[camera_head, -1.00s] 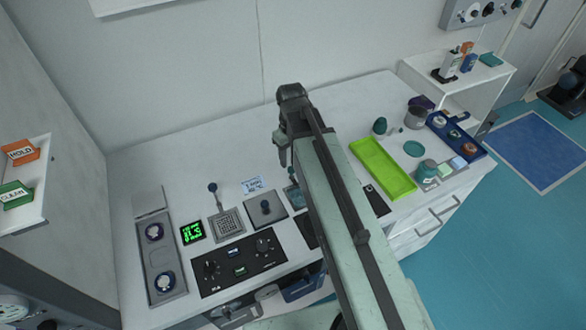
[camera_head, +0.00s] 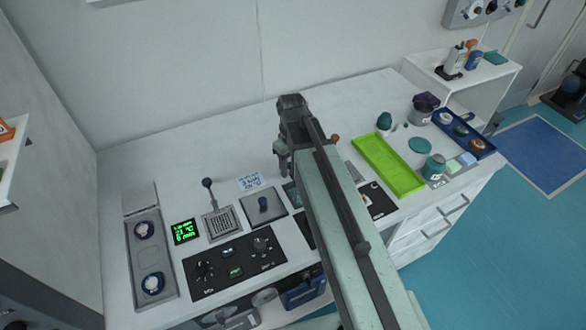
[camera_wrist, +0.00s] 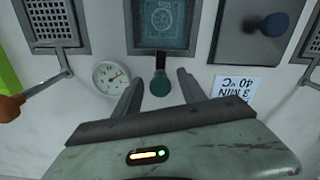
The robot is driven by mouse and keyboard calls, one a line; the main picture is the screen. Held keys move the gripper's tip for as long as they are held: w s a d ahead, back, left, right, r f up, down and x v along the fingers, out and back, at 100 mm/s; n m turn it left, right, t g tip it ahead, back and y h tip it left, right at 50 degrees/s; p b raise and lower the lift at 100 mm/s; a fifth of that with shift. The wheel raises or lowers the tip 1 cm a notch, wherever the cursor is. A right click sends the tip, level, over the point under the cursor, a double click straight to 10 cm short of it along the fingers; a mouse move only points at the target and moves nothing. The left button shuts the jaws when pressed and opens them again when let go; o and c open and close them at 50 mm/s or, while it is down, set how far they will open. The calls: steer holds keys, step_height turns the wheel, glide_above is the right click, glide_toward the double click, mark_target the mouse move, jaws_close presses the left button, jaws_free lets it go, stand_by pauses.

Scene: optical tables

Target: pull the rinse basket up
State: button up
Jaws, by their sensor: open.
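In the wrist view, a dark square well (camera_wrist: 163,22) with a teal, patterned inside lies straight ahead. A short dark stem reaches from its near edge to a teal knob (camera_wrist: 160,86), which seems to be the handle of a basket sunk in the well. My gripper (camera_wrist: 160,75) is open, with one finger on each side of this knob. I cannot tell whether either finger touches it. In the head view, my gripper (camera_head: 284,160) hangs over the back of the counter, and my arm hides most of this well. No label shows which basket is the rinse one.
A mesh basket (camera_wrist: 50,20) with an orange knob (camera_wrist: 10,106) is at left in the wrist view. A round dial (camera_wrist: 110,77) lies beside the left finger. A grey lid (camera_wrist: 245,35) with a blue knob and a "3 MIN 40 °C" card (camera_wrist: 234,88) are at right.

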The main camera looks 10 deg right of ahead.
jaws_close()
stand_by(1.3)
